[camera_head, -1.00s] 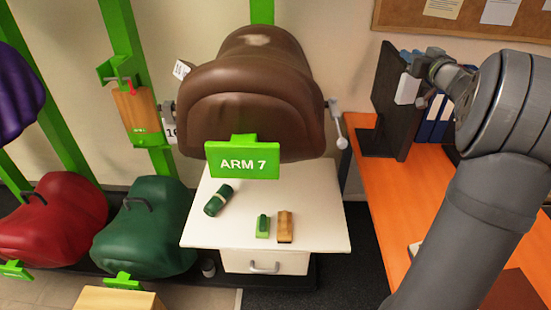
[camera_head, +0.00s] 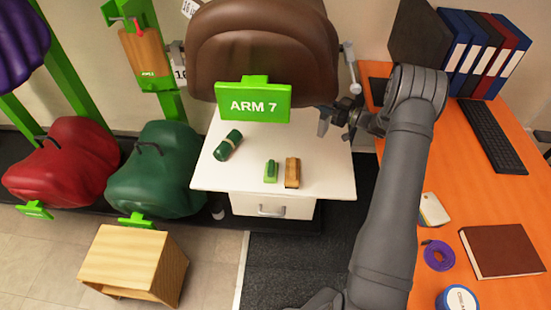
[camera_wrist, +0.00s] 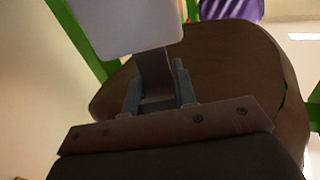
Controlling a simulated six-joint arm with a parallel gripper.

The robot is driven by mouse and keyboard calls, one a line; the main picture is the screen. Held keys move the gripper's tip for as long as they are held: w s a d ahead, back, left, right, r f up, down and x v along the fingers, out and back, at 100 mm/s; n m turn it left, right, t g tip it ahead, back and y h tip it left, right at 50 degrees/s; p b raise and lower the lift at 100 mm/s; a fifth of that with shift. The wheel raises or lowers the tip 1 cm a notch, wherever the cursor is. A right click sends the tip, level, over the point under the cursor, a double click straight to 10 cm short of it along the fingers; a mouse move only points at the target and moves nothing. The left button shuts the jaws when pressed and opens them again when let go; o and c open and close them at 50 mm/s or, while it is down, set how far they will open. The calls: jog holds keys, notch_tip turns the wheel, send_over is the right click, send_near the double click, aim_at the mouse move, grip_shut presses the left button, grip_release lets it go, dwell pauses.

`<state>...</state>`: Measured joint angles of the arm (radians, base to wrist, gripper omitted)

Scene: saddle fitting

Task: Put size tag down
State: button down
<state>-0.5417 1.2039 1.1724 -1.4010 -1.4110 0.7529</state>
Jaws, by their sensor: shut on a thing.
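My gripper (camera_head: 338,115) is right of the ARM 7 sign, above the right back part of the white cabinet top (camera_head: 325,165). In the wrist view my gripper (camera_wrist: 158,85) is shut on the stem of a pale, blank-faced tag (camera_wrist: 130,25), which sticks out past the fingertips. In the head view the tag (camera_head: 323,127) shows small and greyish at the fingertips. It looks held above the cabinet, but its exact height is hard to tell. The brown saddle (camera_head: 265,45) is behind; it also fills much of the wrist view (camera_wrist: 235,70).
A green roll (camera_head: 228,144), a green brush (camera_head: 271,171) and a wooden brush (camera_head: 292,172) lie on the cabinet top. The green ARM 7 sign (camera_head: 253,102) hangs above it. A metal lever (camera_head: 350,65) projects right of the saddle. The orange desk (camera_head: 445,150) is at right.

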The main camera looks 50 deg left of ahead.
jog(key=s+a+f, duration=0.4)
jog(key=a+f, duration=0.1)
jog(key=f, duration=0.2)
jog(key=s+a+f+n+g, duration=0.1)
jog(key=s+a+f, duration=0.2)
jog(key=a+f, duration=0.3)
jog(key=shift+s+f+h, duration=0.3)
jog(key=shift+s+f, duration=0.05)
jog(key=shift+f, duration=0.7)
jog(key=c, duration=1.2)
grip_release()
jog(key=shift+o, duration=0.2)
jog(key=v, duration=1.2)
